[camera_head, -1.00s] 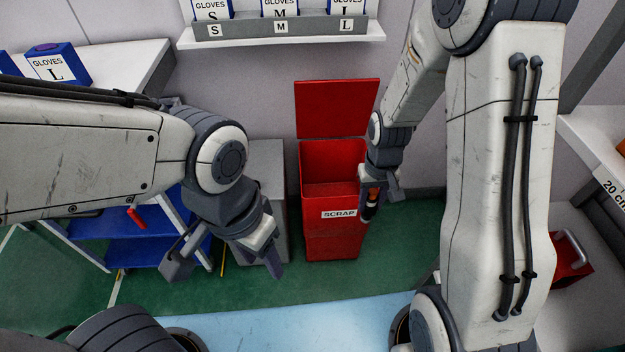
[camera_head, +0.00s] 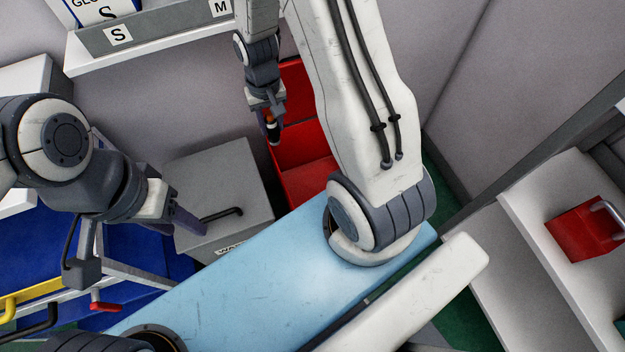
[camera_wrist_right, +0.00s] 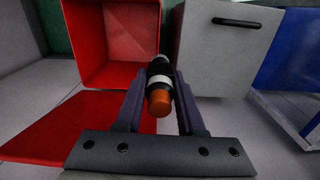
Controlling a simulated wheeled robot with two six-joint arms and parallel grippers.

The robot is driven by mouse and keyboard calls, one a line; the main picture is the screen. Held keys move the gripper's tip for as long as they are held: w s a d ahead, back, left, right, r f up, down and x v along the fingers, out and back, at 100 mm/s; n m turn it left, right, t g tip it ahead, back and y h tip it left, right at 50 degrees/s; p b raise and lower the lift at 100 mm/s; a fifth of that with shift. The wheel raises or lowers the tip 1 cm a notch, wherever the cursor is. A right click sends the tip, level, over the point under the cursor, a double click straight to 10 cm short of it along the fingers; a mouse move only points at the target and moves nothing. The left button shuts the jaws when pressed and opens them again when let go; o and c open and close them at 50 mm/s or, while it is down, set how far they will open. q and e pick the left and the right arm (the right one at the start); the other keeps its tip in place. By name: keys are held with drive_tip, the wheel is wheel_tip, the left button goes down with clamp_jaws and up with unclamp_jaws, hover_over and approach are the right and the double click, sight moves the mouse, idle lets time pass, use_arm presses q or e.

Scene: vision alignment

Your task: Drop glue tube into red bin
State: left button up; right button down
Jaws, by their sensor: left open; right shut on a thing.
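The red bin (camera_head: 305,155) stands open in the head view, partly hidden behind my right arm. In the right wrist view its open mouth (camera_wrist_right: 112,45) lies left of the tube. My right gripper (camera_head: 268,112) is shut on the glue tube (camera_head: 272,130), by the bin's left edge in the head view. In the right wrist view the tube (camera_wrist_right: 159,88), black and white with an orange end, sits between the fingers of my right gripper (camera_wrist_right: 158,105), near the bin's edge. My left gripper (camera_head: 135,240) is open and empty at the left.
A grey lidded container (camera_head: 220,195) with a black handle stands beside the red bin; it also shows in the right wrist view (camera_wrist_right: 220,50). A glove shelf (camera_head: 150,38) is on the wall above. A blue cart (camera_head: 45,245) stands at left, a red box (camera_head: 583,228) at right.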

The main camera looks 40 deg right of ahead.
drive_tip(key=d+f+m+b, duration=0.7)
drive_tip(key=d+f+m, duration=0.2)
drive_tip(key=f, duration=0.5)
drive_tip(key=w+d+f+m+b, duration=0.1)
drive_tip(key=d+f+m+b, duration=0.6)
drive_tip(key=f+m, duration=0.6)
drive_tip(key=shift+w+d+f, duration=0.15)
drive_tip(key=shift+d+f, duration=0.75)
drive_tip(key=shift+d, duration=0.05)
drive_tip(key=shift+c, duration=2.2)
unclamp_jaws()
wheel_tip(320, 180, up, 10)
drive_tip(key=shift+r, duration=0.25)
